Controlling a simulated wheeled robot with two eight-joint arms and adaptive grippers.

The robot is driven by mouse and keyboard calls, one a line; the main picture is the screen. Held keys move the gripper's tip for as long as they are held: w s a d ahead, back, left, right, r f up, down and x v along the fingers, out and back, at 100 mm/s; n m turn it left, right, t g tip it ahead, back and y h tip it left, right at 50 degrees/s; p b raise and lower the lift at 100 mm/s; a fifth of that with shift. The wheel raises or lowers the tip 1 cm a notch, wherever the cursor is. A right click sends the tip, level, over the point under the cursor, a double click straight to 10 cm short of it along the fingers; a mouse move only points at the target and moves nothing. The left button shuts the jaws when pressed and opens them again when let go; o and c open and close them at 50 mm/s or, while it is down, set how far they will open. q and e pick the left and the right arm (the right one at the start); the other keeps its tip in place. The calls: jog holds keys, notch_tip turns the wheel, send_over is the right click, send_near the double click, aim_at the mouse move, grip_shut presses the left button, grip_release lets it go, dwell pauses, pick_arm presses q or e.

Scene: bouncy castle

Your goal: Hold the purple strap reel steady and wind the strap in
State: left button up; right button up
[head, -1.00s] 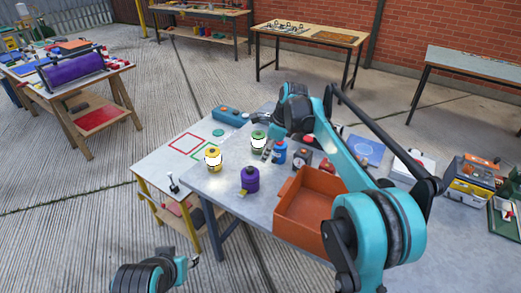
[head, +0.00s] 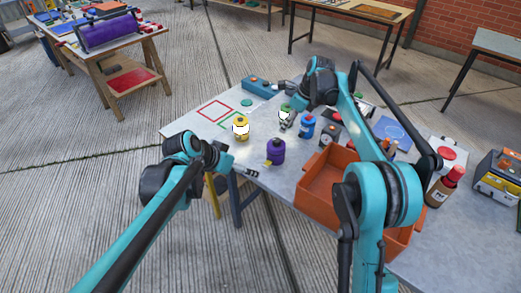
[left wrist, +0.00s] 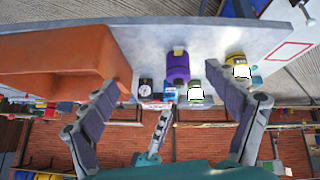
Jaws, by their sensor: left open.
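The purple strap reel (head: 276,151), with a yellow piece at its lower left, stands upright near the front edge of the grey table (head: 240,187). My left gripper (head: 251,173) is low and to the left of it, apart from it, beside the table's front edge. The left wrist view shows the two fingers wide apart and empty, with the purple reel (left wrist: 178,66) beyond them. My right gripper (head: 287,119) is behind the reel, by the green jar (head: 285,109). Its fingers are too small and covered to read. No loose strap shows clearly.
A yellow jar (head: 241,128) stands left of the reel, a blue bottle (head: 307,126) behind it to the right. An orange bin (head: 319,183) is to its right. Marked squares (head: 215,110) lie on a bare table part. Another table (head: 115,55) holds a large purple roll.

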pick_arm(q)
jog(key=w+d+f+m+h, duration=0.2)
jog(key=w, duration=0.4)
jog(key=w+d+f+m+h, duration=0.1)
jog(key=w+f+m, duration=0.1)
jog(key=w, duration=0.4)
jog(key=m+h, duration=0.4)
send_near(277, 150)
jog(key=w+f, duration=0.1)
jog(key=w+d+f, duration=0.1)
jog(key=w+f, duration=0.2)
jog(key=shift+w+d+f, duration=0.25)
jog(key=shift+d+f, duration=0.05)
jog(key=shift+d, duration=0.05)
jog(key=shift+w+d+f+h, duration=0.25)
jog(key=shift+d+f+h, duration=0.1)
jog(key=shift+d, duration=0.1)
jog(key=x, duration=0.6)
jog(key=shift+w+d+f, duration=0.1)
jog(key=shift+d+f, duration=0.1)
jog(key=shift+d, duration=0.05)
jog(key=c, duration=1.7)
